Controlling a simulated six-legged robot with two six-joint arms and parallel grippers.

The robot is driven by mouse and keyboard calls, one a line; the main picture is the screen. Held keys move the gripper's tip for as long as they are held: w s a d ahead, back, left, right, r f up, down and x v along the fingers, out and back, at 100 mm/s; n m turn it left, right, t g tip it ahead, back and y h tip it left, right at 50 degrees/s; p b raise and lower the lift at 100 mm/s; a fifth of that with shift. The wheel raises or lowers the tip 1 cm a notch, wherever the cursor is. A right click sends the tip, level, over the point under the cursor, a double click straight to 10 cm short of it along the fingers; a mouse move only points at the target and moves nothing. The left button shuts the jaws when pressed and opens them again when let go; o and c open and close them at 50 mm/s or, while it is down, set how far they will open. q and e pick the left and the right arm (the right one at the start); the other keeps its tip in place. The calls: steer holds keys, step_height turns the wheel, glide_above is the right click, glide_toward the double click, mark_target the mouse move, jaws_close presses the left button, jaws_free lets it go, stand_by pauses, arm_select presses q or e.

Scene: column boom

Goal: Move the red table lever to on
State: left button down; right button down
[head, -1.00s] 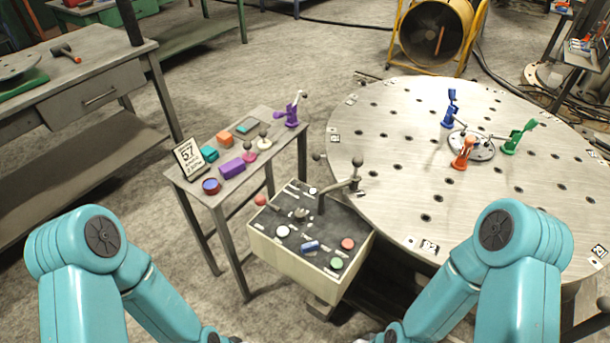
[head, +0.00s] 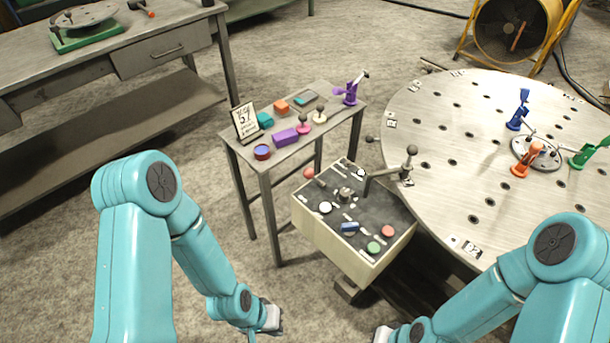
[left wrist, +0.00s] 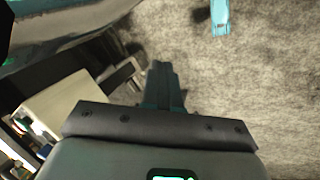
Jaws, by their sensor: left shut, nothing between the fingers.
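On the small side table (head: 233,134) stands a short lever with a pinkish-red base (head: 303,129) and a dark ball knob. On the control box (head: 318,235) beside the round table, a red ball knob (head: 309,173) sits at the back left edge. I cannot tell which of these is the red table lever, nor read any on mark. My left gripper (head: 272,319) is low in front of the box, apart from it; in the left wrist view its fingers (left wrist: 163,86) are shut and empty above the floor. My right gripper (head: 381,335) is partly cut off by the bottom edge.
The side table also holds a sign (head: 246,121), a purple block (head: 285,138), a purple clamp (head: 350,90) and small parts. A crank handle (head: 390,172) rises over the box. The round table (head: 455,205) carries clamps. Open floor lies left of the box.

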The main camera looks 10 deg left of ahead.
arm_select(q)
steer(key=w+r+n+t+h+b, duration=0.1)
steer(key=w+r+n+t, duration=0.2)
steer(key=w+t, duration=0.35)
steer(key=w+r+n+t+h+b, duration=0.1)
steer(key=w+r+n+t+b, duration=0.15)
steer(key=w, duration=0.65)
steer(key=w+r+n+t+h+b, duration=0.1)
steer(key=w+r+n+t, duration=0.3)
steer(key=w, duration=0.3)
steer(key=w+a+f+n+t+h+b, duration=0.1)
steer(key=a+f+n+t+h+b, duration=0.1)
steer(key=a+t+b, duration=0.4)
step_height(320, 180, down, 3)
steer(key=t+h+b, duration=0.1)
steer(key=b, duration=0.3)
steer(key=shift+a+r, duration=0.15)
steer(key=shift+a, duration=0.1)
